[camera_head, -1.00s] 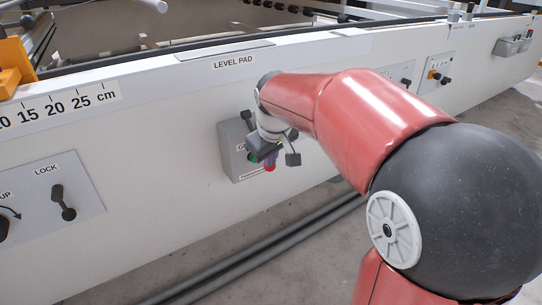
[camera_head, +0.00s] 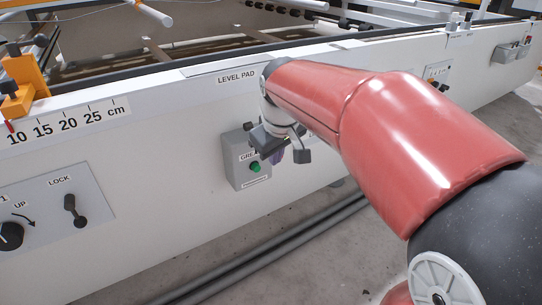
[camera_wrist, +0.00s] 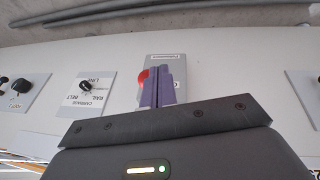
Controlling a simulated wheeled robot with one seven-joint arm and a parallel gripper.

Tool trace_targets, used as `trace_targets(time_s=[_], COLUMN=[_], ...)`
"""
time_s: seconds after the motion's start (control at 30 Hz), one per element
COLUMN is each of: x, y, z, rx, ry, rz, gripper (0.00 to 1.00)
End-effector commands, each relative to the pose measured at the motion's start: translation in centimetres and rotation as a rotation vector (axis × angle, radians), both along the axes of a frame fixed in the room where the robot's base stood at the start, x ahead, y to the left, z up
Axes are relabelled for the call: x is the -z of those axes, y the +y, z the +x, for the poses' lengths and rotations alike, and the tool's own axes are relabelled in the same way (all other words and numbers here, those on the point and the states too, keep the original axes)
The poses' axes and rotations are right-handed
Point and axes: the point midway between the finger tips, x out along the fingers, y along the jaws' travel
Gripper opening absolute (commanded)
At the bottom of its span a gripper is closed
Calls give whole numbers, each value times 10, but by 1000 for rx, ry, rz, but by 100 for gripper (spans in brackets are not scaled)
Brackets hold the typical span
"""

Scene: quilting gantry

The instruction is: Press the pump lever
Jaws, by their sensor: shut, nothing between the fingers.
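A grey control box (camera_head: 235,172) is on the white gantry side below the LEVEL PAD label. Its label, partly covered, begins "GRE", and a green button (camera_head: 254,167) shows below it. A small dark piece (camera_head: 247,127) shows at the box's top edge; I cannot tell whether it is the pump lever. My gripper (camera_head: 276,157) is in front of the box's right part, its purple fingers shut and empty. In the wrist view the fingers (camera_wrist: 160,72) overlap the box (camera_wrist: 165,58), with a red button (camera_wrist: 144,77) beside them. I cannot tell whether they touch the box.
A panel with a LOCK lever (camera_head: 74,210) and an UP knob (camera_head: 10,236) is at the left. In the wrist view a knob panel (camera_wrist: 90,92) is beside the box. Grey pipes (camera_head: 270,250) run low along the floor. My red arm covers much of the right.

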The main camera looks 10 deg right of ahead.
Motion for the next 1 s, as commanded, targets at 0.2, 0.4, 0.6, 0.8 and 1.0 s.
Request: trace_targets(time_s=[0.2,0.4,0.6,0.8,1.0], x=[-24,-30,-30,-30,-31], y=[-4,-5,-5,-4,-5], z=[-24,-31,-31,-31,-32], rx=[0,0,0,0,3], ry=[-4,-4,-3,-4,-5], rz=[0,-1,-1,-1,1], gripper=[0,0,0,0,0])
